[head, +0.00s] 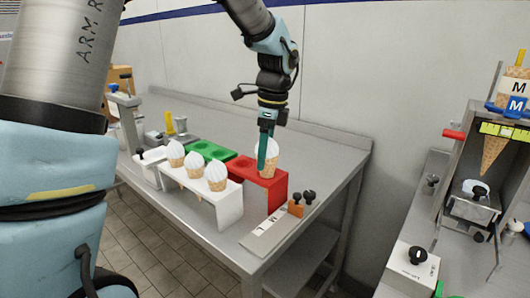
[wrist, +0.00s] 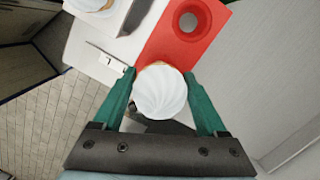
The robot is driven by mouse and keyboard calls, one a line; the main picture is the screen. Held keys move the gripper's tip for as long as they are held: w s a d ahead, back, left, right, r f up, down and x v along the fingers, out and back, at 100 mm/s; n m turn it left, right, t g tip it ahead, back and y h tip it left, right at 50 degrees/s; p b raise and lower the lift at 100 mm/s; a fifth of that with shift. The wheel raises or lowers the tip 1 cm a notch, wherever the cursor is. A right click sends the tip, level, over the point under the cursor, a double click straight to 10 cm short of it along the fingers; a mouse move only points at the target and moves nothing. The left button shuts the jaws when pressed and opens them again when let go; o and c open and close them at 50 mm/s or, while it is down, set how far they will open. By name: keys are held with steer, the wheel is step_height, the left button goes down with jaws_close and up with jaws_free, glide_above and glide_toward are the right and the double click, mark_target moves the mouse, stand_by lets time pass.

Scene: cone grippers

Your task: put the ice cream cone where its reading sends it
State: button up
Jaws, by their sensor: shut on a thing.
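My gripper (head: 268,158) is shut on an ice cream cone (head: 271,165) with white swirled ice cream. In the wrist view the white top (wrist: 160,95) sits between the two green fingers (wrist: 159,74). The cone is at the red stand (head: 268,184), over its near end in the wrist view. An empty round hole shows in the red stand (wrist: 202,43) beyond the cone. The cone's lower part is hidden, so I cannot tell if it is in a hole. A green stand (head: 208,150) is behind, to the left.
A white stand (head: 229,209) holds three cones. A machine with a cone picture (head: 495,150) stands at right. The table's right end is clear.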

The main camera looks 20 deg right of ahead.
steer(key=o, duration=0.9)
steer(key=r, duration=0.7)
steer(key=d+r+b, duration=0.1)
steer(key=r, duration=0.2)
steer(key=shift+s+d+r, duration=0.1)
steer(key=shift+s+r, duration=0.25)
steer(key=shift+r, duration=0.05)
